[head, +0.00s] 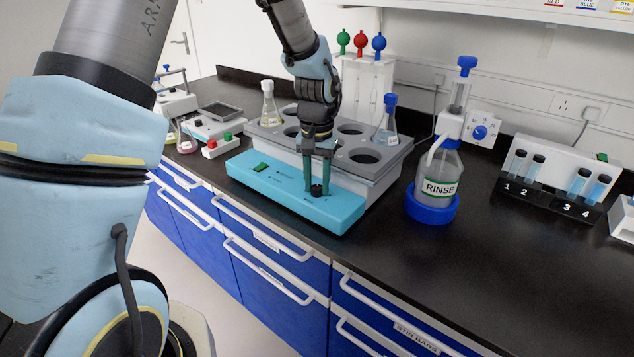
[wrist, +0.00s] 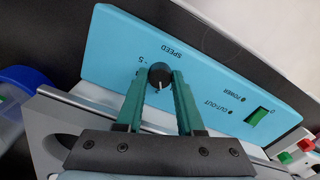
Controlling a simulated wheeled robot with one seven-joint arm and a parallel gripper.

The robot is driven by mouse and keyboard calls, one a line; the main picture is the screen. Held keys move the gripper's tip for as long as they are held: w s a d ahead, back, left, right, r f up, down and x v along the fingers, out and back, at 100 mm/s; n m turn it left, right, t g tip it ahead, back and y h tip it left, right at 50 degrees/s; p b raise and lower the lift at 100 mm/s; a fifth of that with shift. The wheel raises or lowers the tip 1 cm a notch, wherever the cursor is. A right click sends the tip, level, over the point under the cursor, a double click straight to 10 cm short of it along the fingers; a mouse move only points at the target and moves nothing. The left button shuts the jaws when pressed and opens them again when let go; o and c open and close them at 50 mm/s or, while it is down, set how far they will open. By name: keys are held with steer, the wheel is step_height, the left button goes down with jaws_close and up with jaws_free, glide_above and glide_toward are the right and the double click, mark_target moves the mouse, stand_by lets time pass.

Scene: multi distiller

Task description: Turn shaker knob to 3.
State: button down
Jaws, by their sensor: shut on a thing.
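The shaker (head: 340,207) has a turquoise front panel and a grey top with round wells. Its small black speed knob (head: 316,190) is on the right part of the panel. In the wrist view the knob (wrist: 159,72) has a white pointer line, and the upside-down word SPEED and a 5 are printed near it. My gripper (head: 318,186) reaches down to the panel and is shut on the knob. In the wrist view my gripper (wrist: 159,80) has one teal finger on each side of the knob. The rest of the dial scale is not readable.
Flasks (head: 268,108) stand in the shaker's wells. A rinse bottle (head: 436,180) with a blue base stands to its right, and a rack of numbered tubes (head: 548,180) farther right. A green switch (wrist: 257,116) is on the panel's other end. Black bench is clear in front of the bottle.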

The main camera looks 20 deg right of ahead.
mark_target(317, 187)
steer(key=m, duration=0.5)
steer(key=shift+r+p, duration=0.1)
steer(key=shift+p, duration=0.3)
steer(key=shift+m+p, duration=0.55)
steer(key=shift+m, duration=1.95)
steer(key=c, duration=0.5)
jaws_free()
step_height(317, 187, up, 11)
steer(key=shift+f+b, duration=0.15)
steer(key=shift+b, duration=1)
